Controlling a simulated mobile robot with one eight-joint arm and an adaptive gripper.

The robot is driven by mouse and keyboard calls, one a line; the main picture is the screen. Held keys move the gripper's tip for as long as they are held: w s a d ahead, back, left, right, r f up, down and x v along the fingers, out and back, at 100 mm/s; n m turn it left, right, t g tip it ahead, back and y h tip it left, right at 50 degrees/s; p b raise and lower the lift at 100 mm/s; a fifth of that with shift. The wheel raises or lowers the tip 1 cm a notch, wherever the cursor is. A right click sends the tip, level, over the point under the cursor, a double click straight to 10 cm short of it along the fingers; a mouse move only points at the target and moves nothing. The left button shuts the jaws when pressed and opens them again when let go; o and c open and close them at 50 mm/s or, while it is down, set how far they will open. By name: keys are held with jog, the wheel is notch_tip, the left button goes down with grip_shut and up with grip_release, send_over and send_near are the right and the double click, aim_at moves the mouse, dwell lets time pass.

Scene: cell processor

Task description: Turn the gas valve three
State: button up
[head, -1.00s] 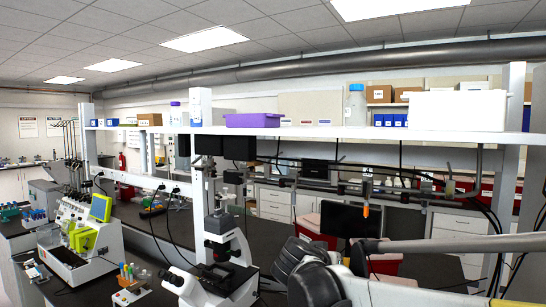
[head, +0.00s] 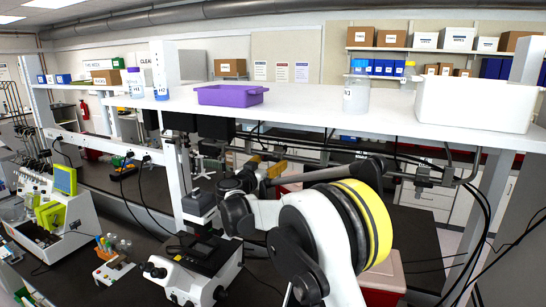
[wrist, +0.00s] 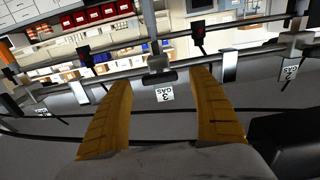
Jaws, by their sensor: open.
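In the wrist view, gas valve three (wrist: 160,78) is a dark handle on a grey fitting, with a white tag reading "GAS 3" (wrist: 166,94) beside it. My gripper (wrist: 163,78) is open, with its two yellow-brown fingers on either side of the valve and tag. Nothing is clamped, and I cannot tell whether a finger touches the valve. In the head view my gripper (head: 268,170) is small and below the shelf, partly behind my own arm. Valve three cannot be made out there.
A metal rail (wrist: 120,77) carries the fittings; a "GAS 2" tag (wrist: 290,70) hangs to the right. In the head view, a white shelf (head: 300,115) runs above, a microscope (head: 195,265) stands left of my arm, and black cables (head: 485,200) hang at right.

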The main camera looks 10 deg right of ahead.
jog(key=shift+x, duration=1.45)
jog(key=shift+r, duration=0.1)
jog(key=c, duration=1.2)
